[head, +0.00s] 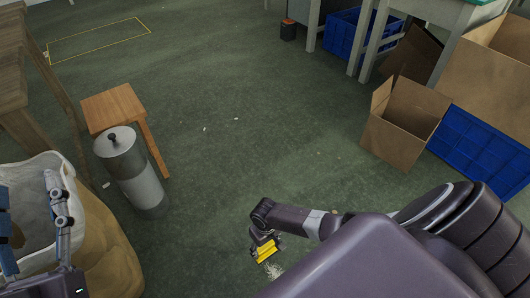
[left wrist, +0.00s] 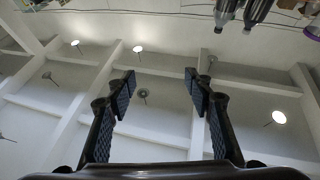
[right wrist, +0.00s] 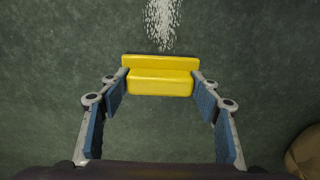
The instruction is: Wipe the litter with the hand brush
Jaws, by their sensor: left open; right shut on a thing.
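The hand brush (right wrist: 160,82) is yellow and sits between the fingertips of my right gripper (right wrist: 160,84) in the right wrist view. My right gripper is shut on it. In the head view the yellow brush (head: 265,251) shows low over the floor. The litter (right wrist: 161,20) is a patch of white bits on the green floor, just ahead of the brush. It also shows in the head view (head: 274,270), partly hidden by my own body. My left gripper (left wrist: 165,80) is open and empty in the left wrist view, with the ceiling behind it.
A white-lined bin (head: 28,225) stands at the left, near my left arm. A grey canister (head: 131,172) and a wooden stool (head: 112,105) stand beyond it. Cardboard boxes (head: 402,125) and a blue crate (head: 480,150) are at the right. The middle floor is mostly clear, with a few small white scraps.

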